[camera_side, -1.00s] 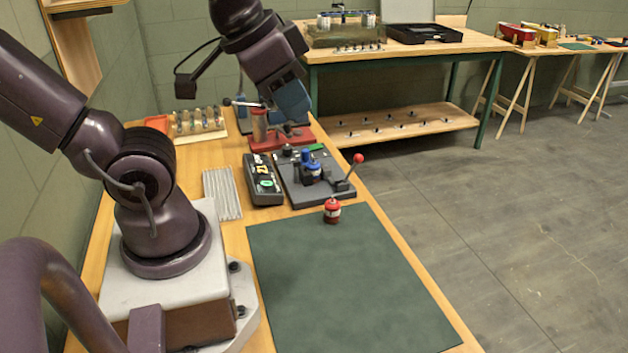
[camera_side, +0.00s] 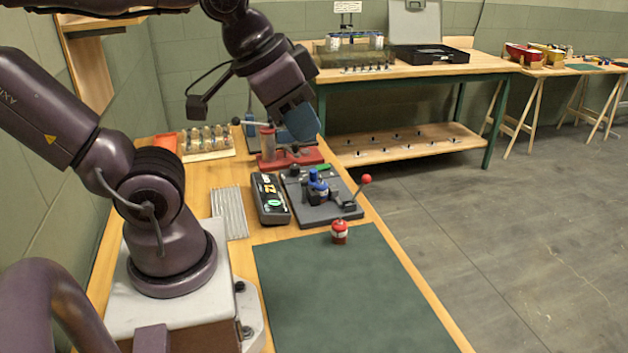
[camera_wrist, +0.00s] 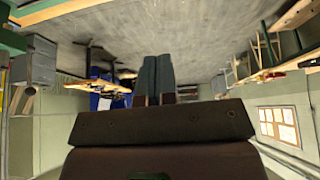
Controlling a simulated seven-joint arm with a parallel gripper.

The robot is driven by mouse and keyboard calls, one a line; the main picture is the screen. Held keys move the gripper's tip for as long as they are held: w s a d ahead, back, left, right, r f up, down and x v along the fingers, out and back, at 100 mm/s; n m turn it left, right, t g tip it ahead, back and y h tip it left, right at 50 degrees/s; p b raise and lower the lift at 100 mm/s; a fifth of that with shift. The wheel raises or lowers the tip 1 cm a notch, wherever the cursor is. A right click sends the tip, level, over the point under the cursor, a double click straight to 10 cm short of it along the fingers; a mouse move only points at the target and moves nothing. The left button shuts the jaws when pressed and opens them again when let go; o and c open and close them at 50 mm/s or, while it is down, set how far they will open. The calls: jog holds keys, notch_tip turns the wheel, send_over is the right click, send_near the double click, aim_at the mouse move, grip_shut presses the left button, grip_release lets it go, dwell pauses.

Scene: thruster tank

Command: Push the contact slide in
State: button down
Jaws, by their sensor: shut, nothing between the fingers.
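The dark grey fixture plate (camera_side: 338,212) lies on the bench beyond the green mat. A blue-topped part (camera_side: 317,183) stands upright on it, with small dark blocks around it. A lever with a red ball knob (camera_side: 366,179) rises at the plate's right side. I cannot pick out the contact slide for certain, nor how far in it is. My gripper (camera_side: 303,128) hangs above and behind the plate, apart from it, near the red stand. In the wrist view its two blue-grey fingers (camera_wrist: 157,80) are together with nothing between them.
A red and white canister (camera_side: 339,232) stands at the green mat's (camera_side: 340,290) far edge. A dark handheld box (camera_side: 270,199) and a ridged grey tray (camera_side: 229,213) lie left of the plate. A red-based stand (camera_side: 290,158) is behind it. The mat is otherwise clear.

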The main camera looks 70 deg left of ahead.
aim_at(314, 179)
jog(key=w+a+f+n+g, duration=0.1)
jog(key=w+a+f+n, duration=0.15)
jog(key=a, duration=0.35)
jog(key=w+a+f+n+g, duration=0.2)
jog(key=a+n, duration=0.2)
jog(key=a, duration=0.3)
jog(key=w+a+f+n+g, duration=0.1)
jog(key=w+a+f+n, duration=0.15)
jog(key=a, duration=0.35)
jog(key=a+f+n+h, duration=0.1)
jog(key=a+f+n, duration=0.4)
jog(key=a, duration=0.4)
jog(key=s+a+f+n+t+h, duration=0.1)
jog(key=a+f+n, duration=0.2)
jog(key=a+n, duration=0.4)
jog(key=a+f+n+h, duration=0.1)
jog(key=a+f+n, duration=0.35)
jog(key=a, duration=0.55)
jog(key=x, duration=0.8)
jog(key=shift+d+f, duration=0.25)
jog(key=shift+f, duration=0.1)
jog(key=shift+w+d+f, duration=0.2)
jog(key=shift+w+d, duration=0.3)
jog(key=shift+d, duration=0.1)
jog(key=shift+w+d+f, duration=0.2)
jog(key=shift+w+d, duration=0.3)
jog(key=shift+d, duration=0.1)
jog(key=shift+w+d, duration=0.35)
jog(key=shift+d, duration=0.1)
